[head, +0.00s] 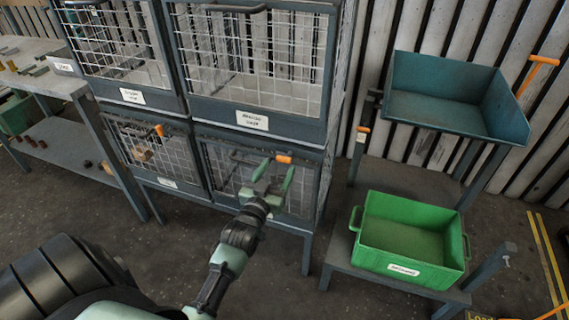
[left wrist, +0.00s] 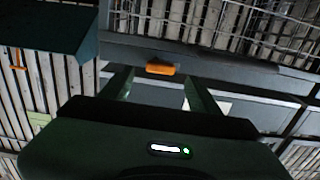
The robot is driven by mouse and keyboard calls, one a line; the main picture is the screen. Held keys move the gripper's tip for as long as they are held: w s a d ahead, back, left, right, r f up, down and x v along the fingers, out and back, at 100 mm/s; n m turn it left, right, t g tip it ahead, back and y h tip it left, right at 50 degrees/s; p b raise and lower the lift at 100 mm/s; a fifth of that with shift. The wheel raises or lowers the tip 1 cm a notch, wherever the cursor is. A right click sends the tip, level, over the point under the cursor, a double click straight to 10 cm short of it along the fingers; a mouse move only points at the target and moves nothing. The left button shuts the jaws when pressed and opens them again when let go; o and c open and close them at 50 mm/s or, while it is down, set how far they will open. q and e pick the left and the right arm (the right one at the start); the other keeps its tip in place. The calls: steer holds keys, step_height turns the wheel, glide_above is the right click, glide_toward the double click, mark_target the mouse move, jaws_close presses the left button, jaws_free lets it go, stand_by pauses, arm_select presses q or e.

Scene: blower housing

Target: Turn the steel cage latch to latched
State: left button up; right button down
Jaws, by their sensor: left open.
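The steel cage (head: 258,125) stands at the centre, with mesh doors in an upper and a lower row. A latch with an orange grip (head: 284,159) is at the top of the lower right door. My left gripper (head: 275,174) is open in front of that door, its two green fingers close to the orange grip. In the left wrist view the orange grip (left wrist: 160,67) shows between and beyond the open fingers. I cannot tell whether the fingers touch it. Another orange-tipped latch (head: 159,130) is on the lower left door. My right gripper is not in view.
A green bin (head: 412,235) sits on a low stand at the right. A blue-green tray (head: 440,85) stands behind it, with orange-ended levers (head: 545,60) beside it. A workbench (head: 45,85) is at the left. Dark floor lies open in front of the cage.

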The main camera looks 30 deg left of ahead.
mark_target(283, 160)
arm_select(q)
steer(key=shift+x, duration=1.6)
jaws_close()
